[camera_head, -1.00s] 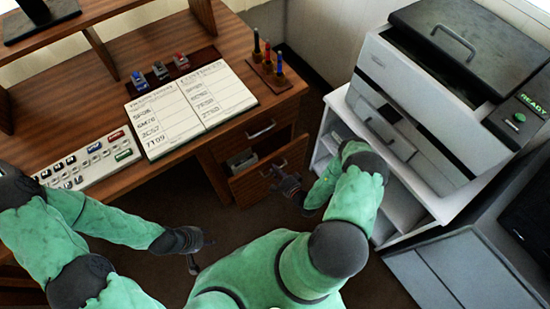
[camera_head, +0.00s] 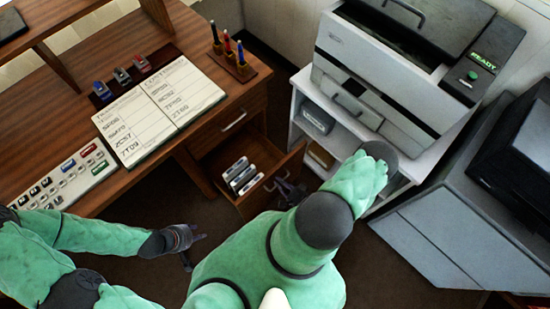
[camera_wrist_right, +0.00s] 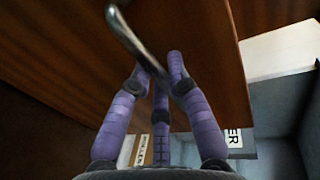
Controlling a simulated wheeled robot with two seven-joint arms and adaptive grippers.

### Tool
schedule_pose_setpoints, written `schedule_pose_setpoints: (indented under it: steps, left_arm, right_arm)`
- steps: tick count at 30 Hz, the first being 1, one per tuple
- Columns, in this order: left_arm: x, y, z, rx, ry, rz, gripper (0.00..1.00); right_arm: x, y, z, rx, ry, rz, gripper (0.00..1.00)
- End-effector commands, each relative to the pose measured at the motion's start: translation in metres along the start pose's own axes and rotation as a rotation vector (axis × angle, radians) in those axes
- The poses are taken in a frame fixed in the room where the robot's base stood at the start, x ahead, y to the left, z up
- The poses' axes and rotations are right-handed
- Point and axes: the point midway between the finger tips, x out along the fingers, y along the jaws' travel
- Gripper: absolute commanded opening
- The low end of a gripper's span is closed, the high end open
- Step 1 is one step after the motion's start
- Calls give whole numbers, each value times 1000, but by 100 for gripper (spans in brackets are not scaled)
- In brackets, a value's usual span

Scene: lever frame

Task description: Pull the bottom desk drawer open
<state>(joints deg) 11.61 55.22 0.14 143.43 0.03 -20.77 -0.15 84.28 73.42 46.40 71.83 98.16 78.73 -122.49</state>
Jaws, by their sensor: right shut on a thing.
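The bottom desk drawer (camera_head: 262,172) stands pulled out from the wooden desk, and a row of grey and white items (camera_head: 243,176) shows inside it. My right gripper (camera_head: 287,192) is at the front of this drawer. In the right wrist view, my right gripper's purple fingers (camera_wrist_right: 162,82) are shut around the lower end of the metal drawer handle (camera_wrist_right: 134,38), against the wooden drawer front (camera_wrist_right: 200,25). My left gripper (camera_head: 190,247) hangs over the dark floor, apart from the desk, and its fingers look spread.
The upper drawer (camera_head: 226,135) is shut. A white shelf (camera_head: 302,82) with a large printer (camera_head: 385,85) stands close to the right of the open drawer. A grey cabinet (camera_head: 430,240) stands further right. An open binder (camera_head: 160,108) and a button panel (camera_head: 65,180) lie on the desk.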

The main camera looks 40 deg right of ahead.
Motion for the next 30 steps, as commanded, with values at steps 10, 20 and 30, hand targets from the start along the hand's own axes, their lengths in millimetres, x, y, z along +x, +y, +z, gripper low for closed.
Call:
schedule_pose_setpoints:
  steps: [10,20,30]
  left_arm:
    - [-1,0,0,0,0,0,40]
    - [-1,0,0,0,0,0,40]
    - [-1,0,0,0,0,0,40]
  right_arm:
    - [-12,3,0,0,-1,1,0]
    - [-12,3,0,0,-1,1,27]
    - [-12,3,0,0,-1,0,44]
